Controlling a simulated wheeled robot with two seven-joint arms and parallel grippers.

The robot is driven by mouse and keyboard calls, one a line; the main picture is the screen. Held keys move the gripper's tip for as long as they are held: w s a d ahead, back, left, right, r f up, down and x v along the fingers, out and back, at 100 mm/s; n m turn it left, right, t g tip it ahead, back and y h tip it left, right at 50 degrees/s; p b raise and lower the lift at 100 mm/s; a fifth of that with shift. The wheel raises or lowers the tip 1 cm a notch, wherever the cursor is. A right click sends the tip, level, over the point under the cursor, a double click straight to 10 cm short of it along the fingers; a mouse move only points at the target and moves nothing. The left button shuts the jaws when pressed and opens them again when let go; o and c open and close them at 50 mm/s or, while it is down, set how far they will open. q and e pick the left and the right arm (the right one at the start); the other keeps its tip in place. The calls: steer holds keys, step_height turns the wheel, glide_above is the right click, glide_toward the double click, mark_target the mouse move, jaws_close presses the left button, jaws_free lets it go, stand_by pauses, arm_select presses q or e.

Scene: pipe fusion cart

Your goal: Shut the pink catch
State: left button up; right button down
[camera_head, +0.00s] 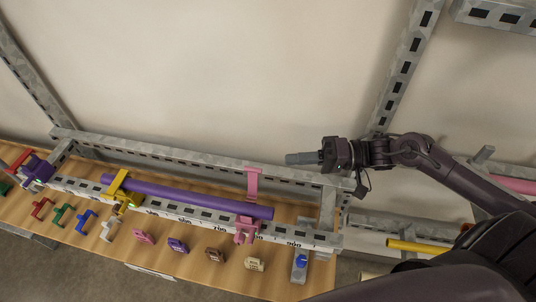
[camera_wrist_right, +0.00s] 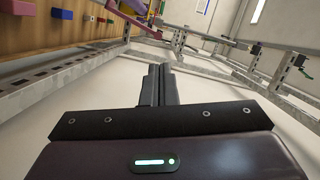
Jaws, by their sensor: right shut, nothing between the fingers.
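The pink catch (camera_head: 246,230) is at the right end of the purple pipe (camera_head: 190,196). Its pink arm (camera_head: 253,182) stands up behind the pipe with a bent tip, apart from the pink front part, so the catch looks open. My right gripper (camera_head: 292,158) is shut and empty, to the right of the raised arm and apart from it in the picture. My left gripper is not in view.
A yellow catch (camera_head: 118,186) crosses the pipe's left part. Several small coloured pieces, such as a brown one (camera_head: 214,254), sit on the wooden board (camera_head: 200,270) in front. A grey slotted upright (camera_head: 404,65) rises behind my right arm. The wall area above the rail is clear.

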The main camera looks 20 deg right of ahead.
mark_target(252, 183)
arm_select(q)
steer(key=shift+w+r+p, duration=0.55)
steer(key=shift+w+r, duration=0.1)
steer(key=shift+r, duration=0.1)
arm_select(e)
steer(key=x, duration=0.7)
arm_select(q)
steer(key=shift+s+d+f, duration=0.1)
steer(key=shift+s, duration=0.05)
arm_select(e)
steer(key=shift+w+d+f, duration=0.1)
steer(key=shift+w, duration=0.05)
